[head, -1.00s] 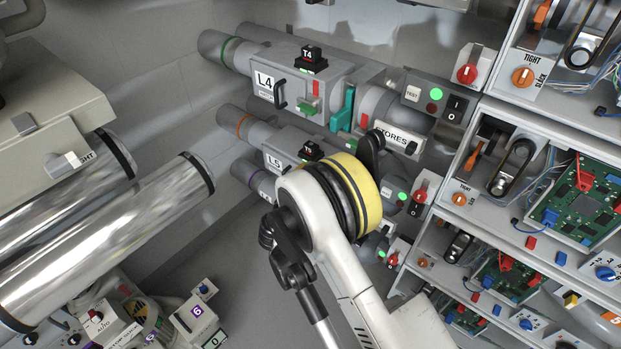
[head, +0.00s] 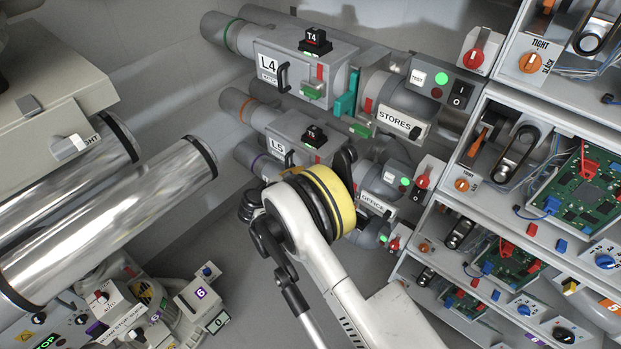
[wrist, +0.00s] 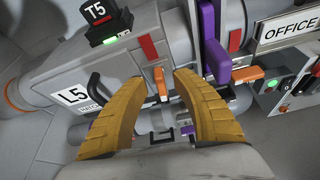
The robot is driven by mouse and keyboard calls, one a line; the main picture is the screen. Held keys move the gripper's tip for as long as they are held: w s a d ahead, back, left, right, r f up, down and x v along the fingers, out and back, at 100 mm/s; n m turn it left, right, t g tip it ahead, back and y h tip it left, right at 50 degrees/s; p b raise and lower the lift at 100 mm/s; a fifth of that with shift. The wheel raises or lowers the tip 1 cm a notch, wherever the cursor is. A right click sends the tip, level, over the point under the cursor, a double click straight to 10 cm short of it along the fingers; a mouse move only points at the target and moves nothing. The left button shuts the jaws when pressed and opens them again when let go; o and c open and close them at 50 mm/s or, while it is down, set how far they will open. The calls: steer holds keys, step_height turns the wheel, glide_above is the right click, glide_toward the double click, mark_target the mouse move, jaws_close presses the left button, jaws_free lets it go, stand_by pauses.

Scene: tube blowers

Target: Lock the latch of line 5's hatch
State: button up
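Line 5's grey hatch housing shows in the wrist view, with its L5 label (wrist: 72,97) and black handle (wrist: 92,86) at left. A small orange latch tab (wrist: 160,84) stands on its front, below a red strip (wrist: 148,47). My gripper (wrist: 156,78) is open, its two yellow fingers spread left and right of the orange tab in the picture. Nothing is held. I cannot tell how far the tab is from the fingers. In the head view the L5 label (head: 277,149) is visible, but my arm hides the latch and gripper.
A purple lever (wrist: 214,38) and an orange handle (wrist: 249,73) stand right of the latch. The black T5 box (wrist: 103,20) sits on top. Line 4's housing (head: 330,66) is above in the head view, and shelves with circuit boards (head: 580,190) stand at right.

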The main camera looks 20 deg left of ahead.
steer(key=shift+x, duration=0.95)
jaws_close()
steer(key=shift+m, duration=0.3)
steer(key=m+y, duration=0.1)
steer(key=m+t+y, duration=0.1)
steer(key=m, duration=0.1)
steer(key=shift+s+d+f, duration=0.1)
steer(key=shift+s+d, duration=0.05)
steer(key=shift+d, duration=0.15)
steer(key=m, duration=0.1)
steer(key=m+t+y, duration=0.1)
steer(key=m, duration=0.1)
steer(key=m+t, duration=0.1)
steer(key=shift+d+f+m+y, duration=0.15)
steer(key=shift+f+m+y, duration=0.15)
steer(key=shift+m+y, duration=0.1)
steer(key=shift+t, duration=0.3)
